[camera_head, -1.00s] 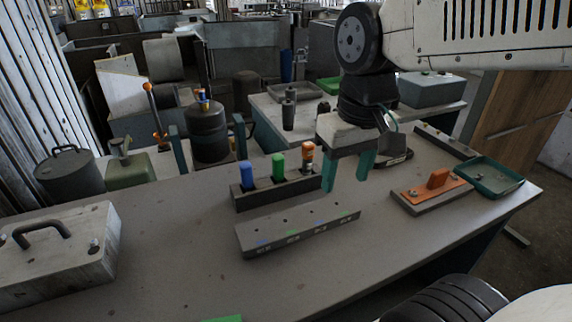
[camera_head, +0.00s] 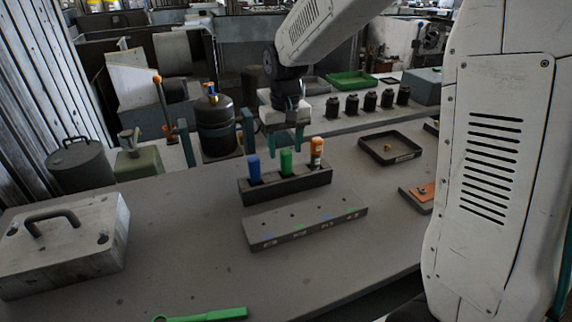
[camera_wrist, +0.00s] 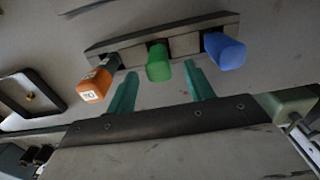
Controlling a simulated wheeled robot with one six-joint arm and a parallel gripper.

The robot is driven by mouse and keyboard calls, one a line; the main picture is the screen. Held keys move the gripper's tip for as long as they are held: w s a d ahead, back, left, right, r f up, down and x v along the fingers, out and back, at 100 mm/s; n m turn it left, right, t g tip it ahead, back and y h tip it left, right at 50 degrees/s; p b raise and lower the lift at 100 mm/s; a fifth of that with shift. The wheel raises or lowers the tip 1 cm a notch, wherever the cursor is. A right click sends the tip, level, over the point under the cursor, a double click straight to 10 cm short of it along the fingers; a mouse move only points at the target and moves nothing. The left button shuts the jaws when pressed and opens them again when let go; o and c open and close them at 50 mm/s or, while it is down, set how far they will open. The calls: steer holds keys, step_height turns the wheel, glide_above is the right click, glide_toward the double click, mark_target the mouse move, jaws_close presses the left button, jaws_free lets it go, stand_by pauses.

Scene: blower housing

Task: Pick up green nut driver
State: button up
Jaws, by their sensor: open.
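The green nut driver (camera_head: 286,162) stands upright in the middle slot of a dark holder block (camera_head: 290,186). A blue driver (camera_head: 254,168) is on its left and an orange one (camera_head: 317,153) on its right. My gripper (camera_head: 286,148) has teal fingers and is open and empty, just behind and above the green handle in the head view. In the wrist view, the green handle (camera_wrist: 158,63) appears between and just beyond the two fingertips (camera_wrist: 160,69). I see no contact. The driver's shaft is hidden in the block.
A grey block with small holes and coloured marks (camera_head: 305,227) lies in front of the holder. A handled metal box (camera_head: 65,250) is at left, a green tool (camera_head: 205,314) at the front edge. A dark tray (camera_head: 390,148) is at right.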

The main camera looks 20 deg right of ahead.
mark_target(286, 160)
step_height(286, 160, down, 5)
steer(key=shift+s+r, duration=0.1)
steer(key=shift+s, duration=0.05)
jaws_close()
steer(key=shift+r, duration=0.1)
step_height(286, 160, up, 10)
steer(key=shift+f, duration=0.1)
stand_by(0.5)
